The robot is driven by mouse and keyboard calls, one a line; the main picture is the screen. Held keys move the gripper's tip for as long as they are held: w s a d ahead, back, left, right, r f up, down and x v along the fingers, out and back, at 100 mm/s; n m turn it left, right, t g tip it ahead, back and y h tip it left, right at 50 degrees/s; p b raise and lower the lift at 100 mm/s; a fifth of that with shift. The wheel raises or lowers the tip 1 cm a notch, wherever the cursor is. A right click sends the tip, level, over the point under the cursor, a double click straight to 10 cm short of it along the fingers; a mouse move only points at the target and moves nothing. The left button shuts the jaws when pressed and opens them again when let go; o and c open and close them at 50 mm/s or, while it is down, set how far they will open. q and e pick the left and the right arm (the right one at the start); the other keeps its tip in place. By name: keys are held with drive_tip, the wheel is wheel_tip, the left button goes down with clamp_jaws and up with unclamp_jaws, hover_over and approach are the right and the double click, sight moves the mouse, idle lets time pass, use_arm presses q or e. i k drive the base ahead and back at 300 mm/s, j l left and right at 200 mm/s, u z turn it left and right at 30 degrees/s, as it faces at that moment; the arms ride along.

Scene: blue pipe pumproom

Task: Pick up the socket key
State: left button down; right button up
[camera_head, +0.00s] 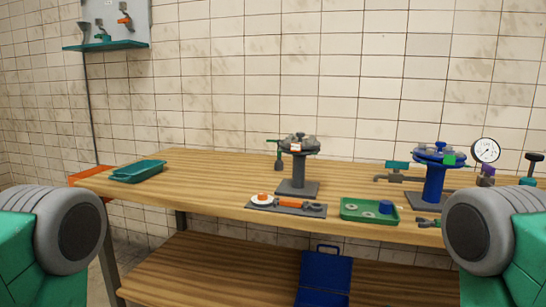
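I cannot tell for sure which item is the socket key. A small orange-handled tool (292,203) lies on a dark flat plate (286,209) at the front middle of the wooden workbench (215,190). A thin dark green upright piece with a crossbar (279,157) shows at the left side of the grey flanged stand (297,177). Grey round joints and green links of my two arms show at the lower left and lower right edges. Neither of my grippers is in view, and no gripper touches anything that I can see.
A green tray (352,213) holds a blue cylinder (386,207). A blue flanged stand (434,184) and a pressure gauge (486,151) are on the right. A teal tray (137,171) lies left. A blue case (323,275) stands on the lower shelf. The left benchtop is mostly clear.

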sight(279, 165)
drive_tip(key=i+j+z, duration=0.15)
drive_tip(key=z, duration=0.2)
drive_tip(key=i+j+z, duration=0.15)
drive_tip(key=j+z, duration=0.2)
